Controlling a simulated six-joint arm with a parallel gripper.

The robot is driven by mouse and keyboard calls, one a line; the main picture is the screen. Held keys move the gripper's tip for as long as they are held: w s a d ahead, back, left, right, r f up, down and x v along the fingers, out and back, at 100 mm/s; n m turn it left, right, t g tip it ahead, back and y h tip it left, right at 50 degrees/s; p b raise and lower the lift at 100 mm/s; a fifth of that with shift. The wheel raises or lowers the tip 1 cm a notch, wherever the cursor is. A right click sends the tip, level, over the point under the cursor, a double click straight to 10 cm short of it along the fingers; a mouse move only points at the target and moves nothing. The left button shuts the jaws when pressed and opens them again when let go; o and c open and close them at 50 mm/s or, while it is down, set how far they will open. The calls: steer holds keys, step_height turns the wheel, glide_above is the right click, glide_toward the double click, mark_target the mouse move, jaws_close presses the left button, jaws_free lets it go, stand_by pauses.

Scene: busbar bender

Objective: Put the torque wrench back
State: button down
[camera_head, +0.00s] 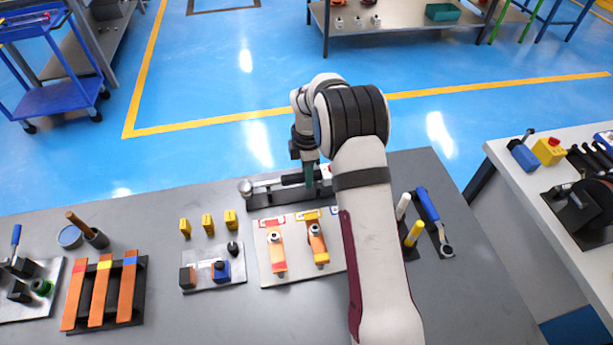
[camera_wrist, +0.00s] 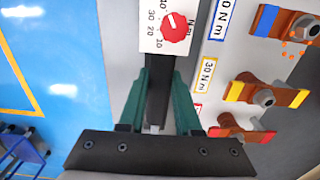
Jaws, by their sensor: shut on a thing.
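The torque wrench (camera_head: 268,184) lies lengthwise at the back edge of the grey table, with its silver round head at the left end. It is at or just above a long dark holder (camera_head: 290,198); I cannot tell whether it rests fully in it. My gripper (camera_head: 309,178) reaches down over the wrench from above. In the wrist view, the green fingers of my gripper (camera_wrist: 164,80) are closed on both sides of the black wrench bar (camera_wrist: 158,98). A white scale plate with a red knob (camera_wrist: 175,27) is just beyond the fingertips.
A pale board (camera_head: 296,276) with orange bolted bars and torque labels lies in front of the holder. My arm hides part of it. A blue-handled ratchet (camera_head: 428,207) and screwdrivers lie to the right. Small yellow blocks (camera_head: 207,222) and orange strips (camera_head: 101,290) are left.

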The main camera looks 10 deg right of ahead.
steer(key=shift+f, duration=0.45)
steer(key=shift+f, duration=0.6)
steer(key=c, duration=0.6)
jaws_free()
step_height(320, 180, up, 13)
